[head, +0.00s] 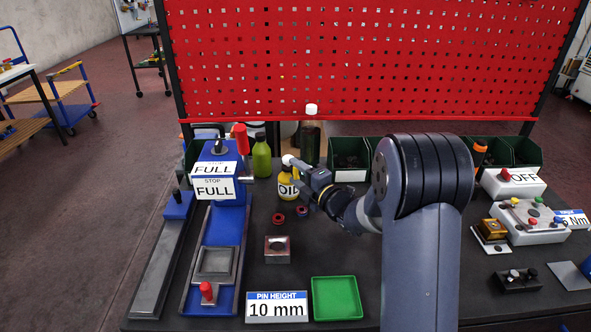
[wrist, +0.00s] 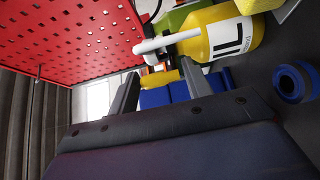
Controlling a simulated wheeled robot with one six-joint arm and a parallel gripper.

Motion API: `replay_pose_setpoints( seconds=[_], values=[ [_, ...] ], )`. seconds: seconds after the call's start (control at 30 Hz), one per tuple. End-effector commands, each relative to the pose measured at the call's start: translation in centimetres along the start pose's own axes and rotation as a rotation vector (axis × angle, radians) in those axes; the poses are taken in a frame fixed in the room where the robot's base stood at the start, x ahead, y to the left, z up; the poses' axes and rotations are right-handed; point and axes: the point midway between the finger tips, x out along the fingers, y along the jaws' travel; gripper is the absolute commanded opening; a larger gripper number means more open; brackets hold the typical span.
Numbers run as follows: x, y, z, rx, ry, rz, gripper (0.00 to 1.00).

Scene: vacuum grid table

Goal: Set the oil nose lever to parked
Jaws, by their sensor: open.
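The yellow oil bottle (head: 284,191), labelled OIL, stands upright on the dark table, left of my arm. Its white nose lever (wrist: 168,42) runs from the yellow body (wrist: 240,35) to the left in the wrist view; its tip looks rounded. In the head view a white end (head: 288,159) shows above the bottle. I cannot tell whether a finger touches the lever.
A green bottle (head: 262,158) stands just left of the oil bottle. A blue press (head: 222,225) with a red-handled lever is further left. Small red rings (head: 302,211) lie in front. The red pegboard (head: 360,60) rises behind. A green tray (head: 336,298) is at the front.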

Motion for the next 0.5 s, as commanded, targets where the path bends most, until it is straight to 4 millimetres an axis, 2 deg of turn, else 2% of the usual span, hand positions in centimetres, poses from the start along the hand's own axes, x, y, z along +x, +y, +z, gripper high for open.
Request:
replay_pose_setpoints(
  seconds=[0.13, 0.4, 0.5],
  values=[
    [0.89, -0.02, -0.02, 0.001, -0.001, -0.001, 0.47],
    [0.98, -0.03, 0.00, 0.000, -0.001, 0.000, 0.47],
    [0.97, -0.03, 0.00, 0.000, -0.001, 0.000, 0.39]
  ],
)
